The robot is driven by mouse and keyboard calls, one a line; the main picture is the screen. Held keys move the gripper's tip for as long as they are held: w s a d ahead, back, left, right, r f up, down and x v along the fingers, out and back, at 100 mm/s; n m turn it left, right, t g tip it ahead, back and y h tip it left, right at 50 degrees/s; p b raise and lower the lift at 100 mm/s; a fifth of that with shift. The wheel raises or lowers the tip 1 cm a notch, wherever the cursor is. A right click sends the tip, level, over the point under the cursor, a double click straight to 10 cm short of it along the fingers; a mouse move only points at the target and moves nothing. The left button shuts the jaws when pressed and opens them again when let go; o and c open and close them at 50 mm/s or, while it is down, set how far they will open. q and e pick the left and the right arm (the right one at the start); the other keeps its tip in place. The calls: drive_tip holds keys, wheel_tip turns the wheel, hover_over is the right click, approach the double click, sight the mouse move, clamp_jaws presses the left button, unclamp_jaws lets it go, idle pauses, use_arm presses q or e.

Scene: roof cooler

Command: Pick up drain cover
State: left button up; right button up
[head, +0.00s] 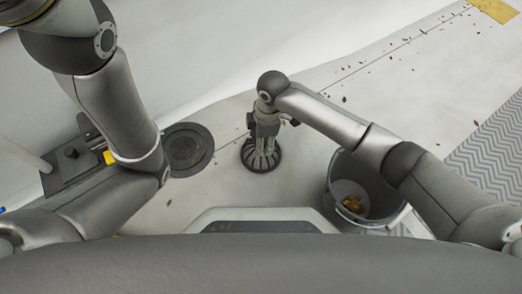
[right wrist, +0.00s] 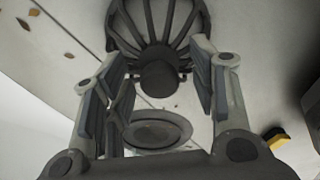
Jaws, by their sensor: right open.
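The drain cover (head: 261,165) is a dark, ribbed, round grate standing on the pale roof near the middle of the head view. In the right wrist view its ribs fan out at the top, and its round knob (right wrist: 158,78) shows between my fingers. My right gripper (head: 264,138) points down over the cover and is open, with one finger on each side of the knob in the wrist view (right wrist: 160,66). I cannot tell whether the fingers touch it.
A dark round drain (head: 187,148) lies left of the cover. A grey bucket (head: 370,190) with brown leaves inside stands to the right. A dark device (head: 72,160) with a yellow part is at the left. Loose leaves dot the roof, and a grey patterned mat (head: 490,145) lies at far right.

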drive_tip(key=shift+r, duration=0.1)
drive_tip(key=shift+c, duration=0.3)
clamp_jaws()
drive_tip(key=shift+r, duration=0.1)
